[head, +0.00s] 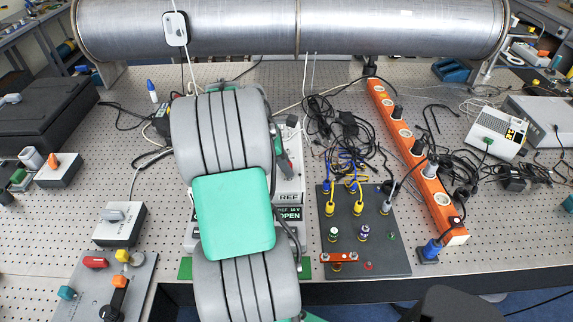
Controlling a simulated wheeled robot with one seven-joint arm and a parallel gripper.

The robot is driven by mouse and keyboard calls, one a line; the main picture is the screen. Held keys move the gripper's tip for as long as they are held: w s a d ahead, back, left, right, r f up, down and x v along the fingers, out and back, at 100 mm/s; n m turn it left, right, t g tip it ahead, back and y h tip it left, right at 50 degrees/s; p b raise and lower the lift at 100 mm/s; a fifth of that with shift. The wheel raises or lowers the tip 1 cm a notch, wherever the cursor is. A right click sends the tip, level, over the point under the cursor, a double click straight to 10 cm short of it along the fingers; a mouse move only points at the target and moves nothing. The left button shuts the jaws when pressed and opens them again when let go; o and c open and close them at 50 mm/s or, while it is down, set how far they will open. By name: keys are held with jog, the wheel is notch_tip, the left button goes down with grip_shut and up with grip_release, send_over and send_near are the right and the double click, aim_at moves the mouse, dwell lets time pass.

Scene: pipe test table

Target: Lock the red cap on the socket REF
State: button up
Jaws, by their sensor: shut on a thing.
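The white box marked REF (289,197) stands at the table's middle, partly behind my arm. A dark label or display on it reads REF and OPEN (289,215). The socket itself is hidden by my arm. I see no red cap that I can make out for sure. My arm's grey links and green cover fill the middle of the head view, in front of the box. My gripper's fingers and anything between them are hidden behind the arm.
A grey plate (135,300) at lower left carries red (95,262), yellow, teal and orange pieces. A dark plug board (385,262) and an orange power strip (412,150) stand to the right, with tangled cables behind. A large metal pipe (350,28) spans the back.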

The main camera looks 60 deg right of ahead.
grip_shut()
jog(key=shift+r, duration=0.1)
jog(key=shift+r+m+p, duration=0.15)
jog(key=shift+m+p, duration=0.35)
jog(key=shift+p, duration=0.3)
jog(key=shift+d+m+g+y+p, duration=0.1)
jog(key=shift+m+g+y+p, duration=0.35)
jog(key=shift+m, duration=0.45)
jog(key=shift+d+f+m+y+b, duration=0.1)
jog(key=shift+f+m+y+b, duration=0.3)
jog(key=shift+m, duration=0.5)
jog(key=shift+r+m, duration=0.1)
jog(key=shift+m, duration=0.2)
